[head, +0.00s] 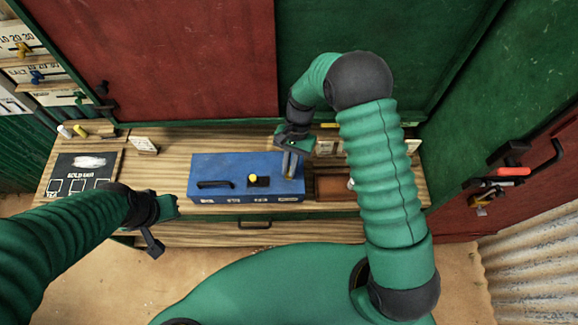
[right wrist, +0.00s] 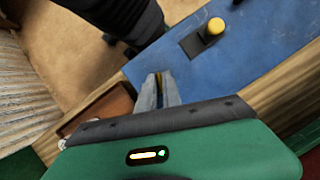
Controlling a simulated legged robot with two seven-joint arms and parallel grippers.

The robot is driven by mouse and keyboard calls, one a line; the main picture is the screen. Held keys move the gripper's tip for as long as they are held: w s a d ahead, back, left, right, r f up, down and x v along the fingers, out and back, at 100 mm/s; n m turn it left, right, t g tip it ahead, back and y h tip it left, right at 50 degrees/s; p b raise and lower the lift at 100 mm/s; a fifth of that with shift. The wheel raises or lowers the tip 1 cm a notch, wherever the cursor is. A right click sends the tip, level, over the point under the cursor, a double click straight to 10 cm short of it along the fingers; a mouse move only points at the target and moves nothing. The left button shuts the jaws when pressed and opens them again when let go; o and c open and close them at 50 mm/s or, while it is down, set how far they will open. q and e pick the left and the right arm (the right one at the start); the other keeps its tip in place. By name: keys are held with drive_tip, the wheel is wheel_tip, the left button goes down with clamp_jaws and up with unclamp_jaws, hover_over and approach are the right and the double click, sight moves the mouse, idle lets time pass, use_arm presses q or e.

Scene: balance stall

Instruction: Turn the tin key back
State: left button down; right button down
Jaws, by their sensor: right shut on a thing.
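A blue tin box (head: 225,170) stands on the wooden counter, with a black handle (head: 215,184) and a yellow knob (head: 253,179) on a dark plate on its top. The knob also shows in the right wrist view (right wrist: 215,27). My right gripper (head: 291,170) points down at the right end of the box top. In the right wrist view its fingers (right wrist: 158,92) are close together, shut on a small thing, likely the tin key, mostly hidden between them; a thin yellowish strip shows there. My left gripper (head: 153,243) is off the counter's front edge, away from the box; its jaw opening is unclear.
A brown tray (head: 338,188) sits right of the box. A black board (head: 82,172) lies at the left end of the counter, near a small white card (head: 145,145). A drawer handle (head: 254,224) is on the counter front. A red-handled tool (head: 512,172) hangs at the right.

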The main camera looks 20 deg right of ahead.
drive_tip(key=shift+w+n+g+h, duration=0.2)
drive_tip(key=shift+n+h, duration=0.2)
drive_tip(key=shift+n, duration=0.75)
drive_tip(key=shift+w+n+g+h, duration=0.15)
drive_tip(key=shift+n+h, duration=0.25)
drive_tip(key=shift+n, duration=0.75)
drive_tip(key=shift+r, duration=0.1)
drive_tip(key=c, duration=1.6)
unclamp_jaws()
drive_tip(key=shift+o, duration=0.4)
drive_tip(key=shift+w+r+b, duration=0.1)
drive_tip(key=shift+r+b, duration=0.1)
drive_tip(key=shift+b, duration=0.15)
drive_tip(key=b+v, duration=0.1)
drive_tip(key=v, duration=0.5)
drive_tip(key=shift+w+r, duration=0.25)
drive_tip(key=shift+w, duration=0.05)
